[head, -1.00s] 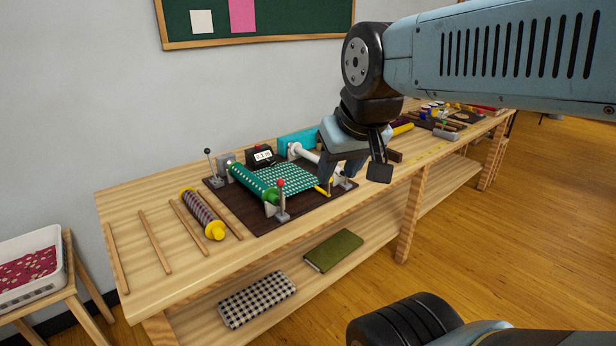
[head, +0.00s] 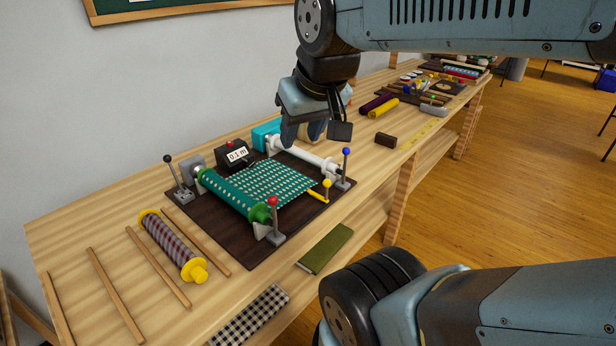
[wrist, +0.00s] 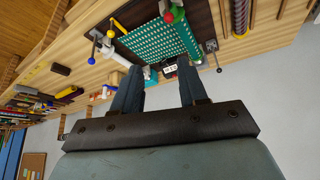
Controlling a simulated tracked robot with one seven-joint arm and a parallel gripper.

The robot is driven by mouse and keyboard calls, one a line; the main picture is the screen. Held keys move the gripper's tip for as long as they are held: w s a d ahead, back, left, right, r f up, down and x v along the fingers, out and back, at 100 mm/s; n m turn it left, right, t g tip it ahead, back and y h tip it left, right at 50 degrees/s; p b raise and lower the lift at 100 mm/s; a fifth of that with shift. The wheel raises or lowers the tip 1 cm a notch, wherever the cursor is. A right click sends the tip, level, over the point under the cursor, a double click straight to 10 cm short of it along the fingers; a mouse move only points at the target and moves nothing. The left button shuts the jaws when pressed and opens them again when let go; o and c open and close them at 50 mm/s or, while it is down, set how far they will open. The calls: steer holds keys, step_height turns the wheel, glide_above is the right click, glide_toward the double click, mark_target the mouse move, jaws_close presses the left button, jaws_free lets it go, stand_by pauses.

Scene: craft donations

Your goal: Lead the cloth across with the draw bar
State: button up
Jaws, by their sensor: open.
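The green cloth with white dots (head: 268,186) lies between a green roll (head: 228,192) with green ends and a white roller (head: 305,154) on a dark board. A yellow bar (head: 316,195) shows at the cloth's front right corner, beside a post with a yellow knob (head: 327,183); I cannot tell whether it is the draw bar. My gripper (head: 306,133) is open and empty, above the back part of the white roller. In the wrist view my gripper (wrist: 160,70) has its fingers apart, with the cloth (wrist: 155,40) beyond them, touching neither.
Levers with red (head: 272,201), blue (head: 346,152) and black (head: 168,158) knobs stand around the board. A counter (head: 237,155) reads about 0.1 m. A plaid roll (head: 172,244) and wooden sticks (head: 115,282) lie left. A brown block (head: 386,140) lies right, with bare bench around it.

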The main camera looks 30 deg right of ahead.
steer(key=shift+o, duration=0.5)
steer(key=shift+w, duration=0.1)
steer(key=n+g+h, duration=0.4)
steer(key=n+g, duration=0.4)
steer(key=n, duration=0.3)
glide_above(327, 188)
steer(key=w+a, duration=0.4)
step_height(327, 188, down, 18)
steer(key=r, duration=0.1)
steer(key=x, duration=1.4)
steer(key=shift+s+a, duration=0.3)
steer(key=shift+s, duration=0.05)
jaws_close()
